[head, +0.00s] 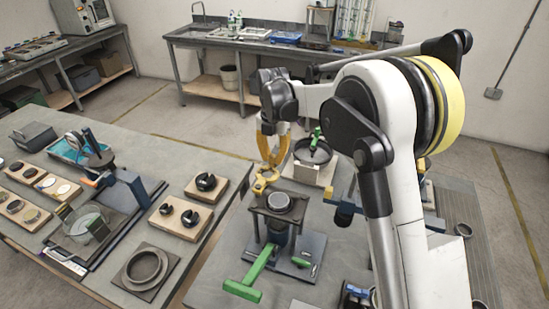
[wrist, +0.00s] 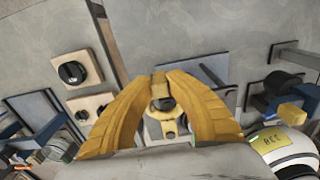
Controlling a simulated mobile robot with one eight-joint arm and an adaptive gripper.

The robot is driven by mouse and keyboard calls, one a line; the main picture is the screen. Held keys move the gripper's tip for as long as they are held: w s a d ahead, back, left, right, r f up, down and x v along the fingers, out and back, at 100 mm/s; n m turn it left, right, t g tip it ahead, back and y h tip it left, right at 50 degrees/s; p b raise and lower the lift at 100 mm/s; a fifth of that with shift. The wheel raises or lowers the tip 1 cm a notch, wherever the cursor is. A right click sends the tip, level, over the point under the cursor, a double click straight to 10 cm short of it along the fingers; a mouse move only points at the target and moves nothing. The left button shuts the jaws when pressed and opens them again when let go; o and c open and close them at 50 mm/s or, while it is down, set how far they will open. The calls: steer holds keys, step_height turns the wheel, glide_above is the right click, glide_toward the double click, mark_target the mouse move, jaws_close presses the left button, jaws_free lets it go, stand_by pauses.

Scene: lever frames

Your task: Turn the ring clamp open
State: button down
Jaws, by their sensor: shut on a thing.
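My gripper (head: 271,164) has yellow fingers pointing down at the left edge of a small stand (head: 258,212) in the head view. A yellow part with a hole (head: 262,182), which looks like the ring clamp's lever, is at the fingertips. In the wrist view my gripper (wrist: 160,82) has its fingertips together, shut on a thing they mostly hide. A yellow tab (wrist: 171,131) and a dark round part show between the fingers. I cannot tell how far the clamp is turned.
A board with a green-handled round fixture (head: 313,152) stands behind. Boards with black knobs (head: 206,183) lie on the left bench (head: 150,145).

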steer(key=c, duration=1.3)
jaws_free()
steer(key=shift+a, duration=0.15)
step_height(320, 180, up, 12)
